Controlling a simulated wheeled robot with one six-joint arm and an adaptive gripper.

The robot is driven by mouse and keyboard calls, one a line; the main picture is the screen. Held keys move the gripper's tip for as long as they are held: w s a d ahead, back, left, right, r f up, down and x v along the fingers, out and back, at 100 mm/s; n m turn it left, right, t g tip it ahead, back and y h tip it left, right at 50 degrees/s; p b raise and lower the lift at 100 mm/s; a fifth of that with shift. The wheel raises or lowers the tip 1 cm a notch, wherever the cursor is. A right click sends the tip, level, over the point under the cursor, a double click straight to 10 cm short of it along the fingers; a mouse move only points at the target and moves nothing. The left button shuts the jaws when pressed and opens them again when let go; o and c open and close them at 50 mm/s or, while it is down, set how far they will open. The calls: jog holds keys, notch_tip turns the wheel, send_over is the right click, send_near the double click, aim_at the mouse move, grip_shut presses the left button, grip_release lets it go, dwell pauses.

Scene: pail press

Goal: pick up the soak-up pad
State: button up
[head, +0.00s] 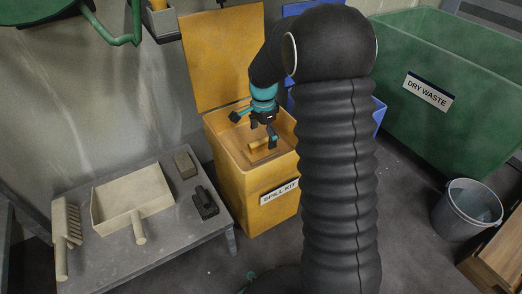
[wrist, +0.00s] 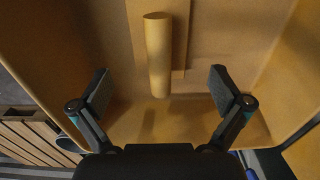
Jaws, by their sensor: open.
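The yellow spill kit bin (head: 222,160) stands open, its lid raised against the wall. Inside is a yellow-tan piece, apparently the soak-up pad (head: 258,153). In the wrist view this pad (wrist: 158,55) shows as an upright rounded bar with a flat strip behind it, close in colour to the bin walls. My gripper (head: 254,129) is at the bin's mouth, pointing down, above the pad. In the wrist view my gripper (wrist: 158,85) is open, with one finger on each side of the bar and clear gaps to both. Nothing is held.
A grey table (head: 180,232) left of the bin holds a dustpan (head: 132,199), a brush (head: 68,225), a grey block (head: 185,165) and a dark tool (head: 205,203). A blue bin (head: 380,112) is behind my arm. A green dry waste container (head: 450,65) and a bucket (head: 468,205) are right.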

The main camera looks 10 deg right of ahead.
aim_at(262, 147)
notch_tip(262, 147, down, 5)
jog(key=shift+a+f+b, duration=0.15)
jog(key=shift+b, duration=0.45)
jog(key=c, duration=1.3)
notch_tip(262, 147, up, 10)
jog(key=shift+r+p, duration=0.1)
jog(key=shift+p, duration=0.85)
